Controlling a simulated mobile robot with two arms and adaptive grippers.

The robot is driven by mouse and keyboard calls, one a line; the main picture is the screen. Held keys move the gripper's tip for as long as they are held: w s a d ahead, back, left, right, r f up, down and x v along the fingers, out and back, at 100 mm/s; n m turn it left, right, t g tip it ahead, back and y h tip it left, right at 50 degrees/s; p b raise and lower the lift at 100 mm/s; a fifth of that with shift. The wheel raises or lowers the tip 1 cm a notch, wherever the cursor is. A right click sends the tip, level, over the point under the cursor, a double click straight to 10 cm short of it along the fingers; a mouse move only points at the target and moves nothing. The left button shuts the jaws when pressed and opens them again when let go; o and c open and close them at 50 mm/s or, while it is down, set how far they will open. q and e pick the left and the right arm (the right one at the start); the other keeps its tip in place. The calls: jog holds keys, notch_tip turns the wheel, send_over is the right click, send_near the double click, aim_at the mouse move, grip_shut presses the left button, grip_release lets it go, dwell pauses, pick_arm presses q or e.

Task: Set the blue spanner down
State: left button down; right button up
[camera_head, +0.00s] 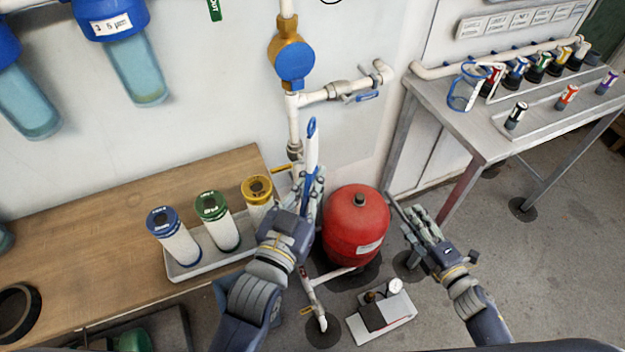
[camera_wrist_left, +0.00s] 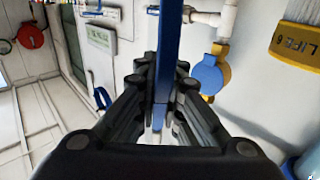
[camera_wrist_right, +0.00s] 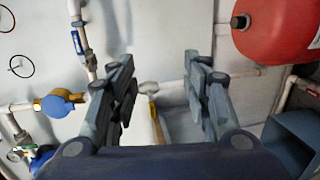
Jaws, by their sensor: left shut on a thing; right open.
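The blue spanner (camera_head: 311,127) stands roughly upright in the head view, its ringed end up, in front of the white pipework. My left gripper (camera_head: 308,190) is shut on it, and the fingers hide its lower part. In the left wrist view the spanner (camera_wrist_left: 168,45) runs as a blue bar between the fingers (camera_wrist_left: 162,95). My right gripper (camera_head: 412,218) is open and empty, to the right of the red tank. Its spread fingers (camera_wrist_right: 158,80) show in the right wrist view with nothing between them.
A wooden bench (camera_head: 95,230) at left bears a white tray (camera_head: 215,263) with blue-, green- and yellow-capped cartridges. A red tank (camera_head: 356,225) stands between my grippers. A small pump unit (camera_head: 385,318) is on the floor. A metal table (camera_head: 480,135) at right holds a jug and several small bottles.

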jog(key=s+d+f+m+g+h, duration=0.1)
jog(key=s+f+m+g+h, duration=0.1)
jog(key=s+f+m, duration=0.45)
jog(key=s+f+m+g+h, duration=0.1)
jog(key=s+f+g, duration=0.15)
jog(key=f, duration=0.75)
jog(key=s+d+f+m+g+h, duration=0.1)
jog(key=s+f+m+g+h, duration=0.1)
jog(key=s+f+m, duration=0.45)
jog(key=s+a+f+m+g, duration=0.1)
jog(key=s+f, duration=0.3)
jog(key=s, duration=0.4)
jog(key=s+a+f+m+g, duration=0.2)
jog(key=s+f+g, duration=0.2)
jog(key=s, duration=0.4)
jog(key=s+a+f+m+g, duration=0.2)
jog(key=s+f, duration=0.4)
jog(key=s, duration=0.3)
jog(key=shift+f+g, duration=0.15)
jog(key=shift+g, duration=0.2)
jog(key=shift+a, duration=0.1)
